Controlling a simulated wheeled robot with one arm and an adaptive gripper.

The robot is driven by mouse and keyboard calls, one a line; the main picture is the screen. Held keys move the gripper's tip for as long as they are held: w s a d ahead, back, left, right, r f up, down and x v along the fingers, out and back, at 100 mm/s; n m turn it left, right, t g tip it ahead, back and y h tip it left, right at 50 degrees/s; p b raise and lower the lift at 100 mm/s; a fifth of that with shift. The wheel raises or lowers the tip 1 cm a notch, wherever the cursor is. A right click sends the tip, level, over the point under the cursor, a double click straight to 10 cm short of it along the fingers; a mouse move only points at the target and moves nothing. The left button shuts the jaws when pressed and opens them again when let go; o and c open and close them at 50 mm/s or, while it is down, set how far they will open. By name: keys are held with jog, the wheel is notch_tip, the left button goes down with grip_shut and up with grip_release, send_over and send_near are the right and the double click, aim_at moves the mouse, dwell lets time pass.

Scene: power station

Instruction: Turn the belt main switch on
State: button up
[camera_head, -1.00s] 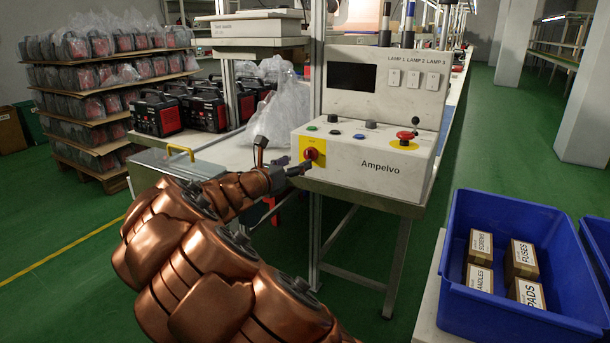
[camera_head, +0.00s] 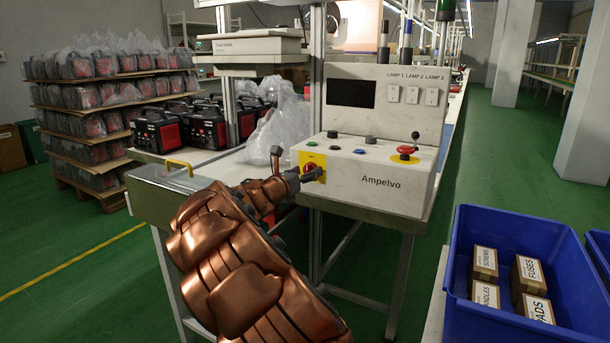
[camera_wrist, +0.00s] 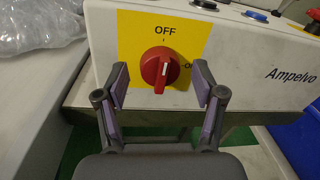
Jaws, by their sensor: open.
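The belt main switch is a red rotary knob (camera_wrist: 160,68) on a yellow plate (camera_wrist: 188,30) on the front of the white Ampelvo control box (camera_head: 395,184). My gripper (camera_wrist: 161,82) is open, with one finger on each side of the knob and a visible gap on both sides. In the head view my gripper (camera_head: 308,178) is right in front of the yellow plate and partly covers the knob.
The box top carries small buttons and a red mushroom button (camera_head: 406,151). A clear plastic bag (camera_head: 280,130) lies behind. A blue crate (camera_head: 510,225) with small boxes is at the right.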

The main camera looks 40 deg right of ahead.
jog(key=shift+a, duration=0.1)
jog(key=c, duration=1.2)
jog(key=shift+o, duration=0.2)
jog(key=shift+r, duration=0.1)
